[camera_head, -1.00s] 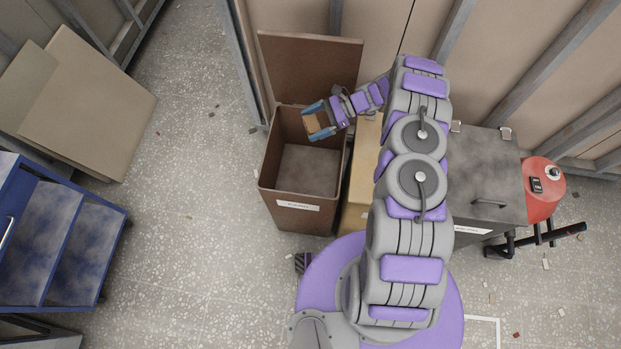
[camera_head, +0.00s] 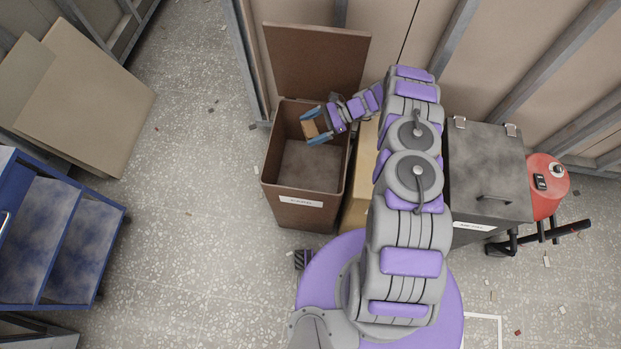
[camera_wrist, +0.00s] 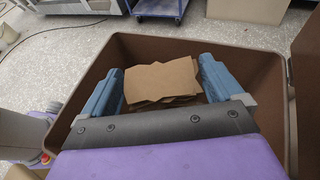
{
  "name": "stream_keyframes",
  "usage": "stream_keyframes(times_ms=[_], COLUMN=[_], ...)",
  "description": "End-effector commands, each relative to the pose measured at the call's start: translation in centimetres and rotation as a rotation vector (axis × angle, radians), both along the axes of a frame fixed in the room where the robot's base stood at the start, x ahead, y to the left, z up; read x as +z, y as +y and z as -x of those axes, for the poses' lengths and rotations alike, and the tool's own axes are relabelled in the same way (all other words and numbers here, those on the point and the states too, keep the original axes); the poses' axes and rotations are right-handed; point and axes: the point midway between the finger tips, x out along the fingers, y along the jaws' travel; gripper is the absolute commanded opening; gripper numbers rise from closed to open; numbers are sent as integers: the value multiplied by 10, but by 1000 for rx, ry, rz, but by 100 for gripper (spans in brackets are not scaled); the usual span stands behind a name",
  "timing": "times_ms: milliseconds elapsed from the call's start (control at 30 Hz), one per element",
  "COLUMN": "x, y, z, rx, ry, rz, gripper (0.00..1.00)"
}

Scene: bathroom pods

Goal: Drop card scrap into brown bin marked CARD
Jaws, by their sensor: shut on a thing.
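The brown bin (camera_head: 305,208) stands open against the wall, with its lid (camera_head: 318,62) raised behind it and a white label on its front, too small to read surely. My gripper (camera_head: 310,131) is inside the bin's mouth, near the back. It is shut on the card scrap (camera_head: 310,129), a small tan piece between the blue fingers. In the wrist view the card scrap (camera_wrist: 162,82) shows as ragged-edged layers between the two fingers (camera_wrist: 160,88), with the bin's rim (camera_wrist: 190,38) around them. The bin floor looks empty in the head view.
A tan bin (camera_head: 358,190) stands close to the right of the brown one, partly hidden by my arm. A grey lidded bin (camera_head: 487,175) and a red machine (camera_head: 547,185) are further right.

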Motion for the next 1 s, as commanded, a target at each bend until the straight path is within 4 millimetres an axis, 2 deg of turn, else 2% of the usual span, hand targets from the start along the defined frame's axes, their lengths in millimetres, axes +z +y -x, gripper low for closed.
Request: stream_keyframes(times_ms=[100,467,1000], x=[1,6,47], y=[-3,-16,-110], z=[0,-3,-27], rx=[-1,-4,-1], ry=[1,0,-2], rz=[-4,-6,2], gripper=[100,100,100])
